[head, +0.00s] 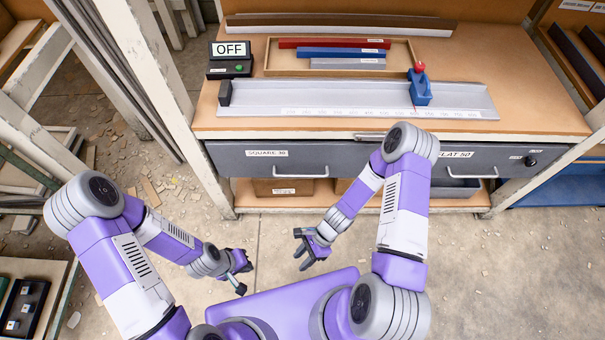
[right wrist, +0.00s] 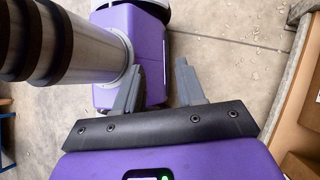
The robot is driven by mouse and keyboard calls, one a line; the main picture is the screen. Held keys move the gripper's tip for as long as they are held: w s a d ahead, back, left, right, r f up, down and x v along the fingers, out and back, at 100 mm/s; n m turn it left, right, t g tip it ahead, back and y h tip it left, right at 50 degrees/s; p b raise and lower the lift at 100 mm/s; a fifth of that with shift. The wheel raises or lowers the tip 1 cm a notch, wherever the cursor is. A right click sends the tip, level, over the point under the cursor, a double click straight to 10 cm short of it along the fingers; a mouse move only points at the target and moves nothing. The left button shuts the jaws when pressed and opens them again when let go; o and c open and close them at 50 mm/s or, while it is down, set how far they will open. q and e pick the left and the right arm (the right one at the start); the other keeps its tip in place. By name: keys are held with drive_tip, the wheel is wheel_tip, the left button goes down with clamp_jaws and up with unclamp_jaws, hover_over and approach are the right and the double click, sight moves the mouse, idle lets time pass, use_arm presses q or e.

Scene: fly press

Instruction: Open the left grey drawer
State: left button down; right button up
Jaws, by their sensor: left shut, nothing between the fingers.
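The left grey drawer (head: 240,165), labelled "SQUARE 30", sits under the bench top on the left. Its front looks flush with the bench, and its pale bar handle (head: 300,176) is at the lower edge. My left gripper (head: 241,283) is shut and empty, low in front of the bench and well short of the handle. My right gripper (head: 301,249) is open and empty, also in front of the bench and apart from the drawer. In the right wrist view its two fingers (right wrist: 158,85) stand apart with only floor and my own body beyond.
A right grey drawer (head: 500,165), labelled "FLAT 50", is partly hidden by my right arm. A brown box (head: 283,188) lies below the left drawer. On the bench stand a grey ruled channel (head: 350,97) with a blue stop (head: 420,90) and an "OFF" box (head: 230,60).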

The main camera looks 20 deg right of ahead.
drive_tip(key=w+a+m+t+y, duration=0.2)
drive_tip(key=w+m+t+y, duration=0.3)
drive_tip(key=m, duration=0.6)
drive_tip(key=m+t+h, duration=0.4)
drive_tip(key=m+t, duration=0.8)
drive_tip(key=m, duration=0.9)
approach(299, 176)
drive_tip(key=x, duration=0.5)
drive_tip(key=b+x, duration=0.1)
drive_tip(key=x, duration=0.1)
drive_tip(key=b+x, duration=0.1)
drive_tip(key=x, duration=0.1)
drive_tip(key=shift+w+f, duration=0.2)
drive_tip(key=shift+f, duration=0.15)
drive_tip(key=shift+w+a, duration=0.15)
drive_tip(key=shift+w, duration=0.25)
drive_tip(key=shift+c, duration=0.2)
clamp_jaws()
